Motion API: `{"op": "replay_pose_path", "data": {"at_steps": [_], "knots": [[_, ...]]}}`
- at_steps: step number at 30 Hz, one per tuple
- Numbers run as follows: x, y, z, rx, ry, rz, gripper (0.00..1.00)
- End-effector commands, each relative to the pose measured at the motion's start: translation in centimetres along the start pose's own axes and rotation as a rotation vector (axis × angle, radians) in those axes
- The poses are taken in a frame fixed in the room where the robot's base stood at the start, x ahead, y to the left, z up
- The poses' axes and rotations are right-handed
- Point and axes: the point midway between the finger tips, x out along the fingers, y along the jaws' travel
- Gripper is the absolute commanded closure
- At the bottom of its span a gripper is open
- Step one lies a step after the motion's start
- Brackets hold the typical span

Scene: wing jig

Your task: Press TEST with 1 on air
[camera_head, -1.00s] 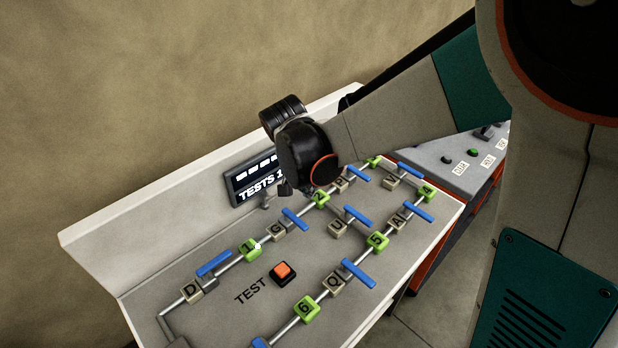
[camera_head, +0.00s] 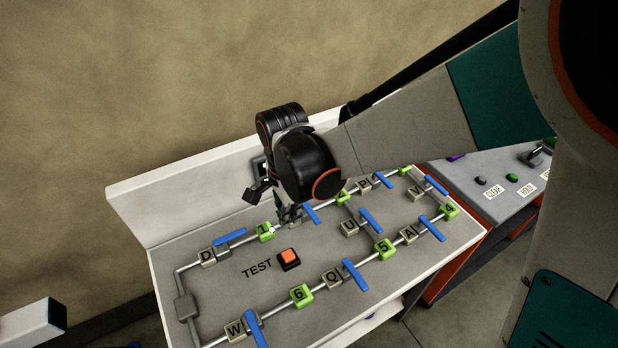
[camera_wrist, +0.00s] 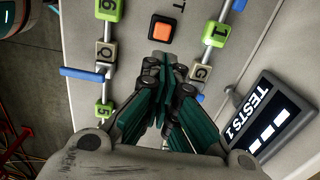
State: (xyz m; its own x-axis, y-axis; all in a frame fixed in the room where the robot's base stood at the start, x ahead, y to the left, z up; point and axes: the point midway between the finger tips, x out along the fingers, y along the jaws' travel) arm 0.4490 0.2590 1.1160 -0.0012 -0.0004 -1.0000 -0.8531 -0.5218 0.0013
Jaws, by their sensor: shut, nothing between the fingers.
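The TEST button (camera_head: 289,258) is an orange square in a black frame on the grey panel, beside the printed word TEST. It also shows in the wrist view (camera_wrist: 161,30), just beyond my fingertips. My gripper (camera_head: 288,217) is shut and empty, above the panel behind the button and apart from it; in the wrist view (camera_wrist: 163,66) its fingers lie together. The green block 1 (camera_head: 266,231) sits on the pipe left of my gripper. The display (camera_wrist: 270,115) reads "TESTS 1" with several white bars; in the head view my wrist mostly hides it.
Pipes with lettered blocks and blue levers, such as the one at Q (camera_head: 355,274), surround the button. Green blocks 6 (camera_head: 301,295) and 5 (camera_head: 384,250) stand on the near pipe. A white back wall (camera_head: 180,195) rises behind. A second console (camera_head: 480,200) is at right.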

Motion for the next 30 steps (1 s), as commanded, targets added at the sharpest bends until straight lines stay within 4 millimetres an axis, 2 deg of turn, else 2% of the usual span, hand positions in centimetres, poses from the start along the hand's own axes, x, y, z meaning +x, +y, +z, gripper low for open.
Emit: {"op": "replay_pose_path", "data": {"at_steps": [4, 8, 24, 30], "knots": [[0.5, 0.1, 0.0, -0.001, 0.001, 0.000, 1.00], [1.9, 0.0, 0.0, -0.001, 0.001, 0.000, 1.00], [11.0, 0.0, -0.1, -0.001, 0.001, -0.001, 1.00], [13.3, 0.0, -0.1, -0.001, 0.001, -0.001, 1.00]]}}
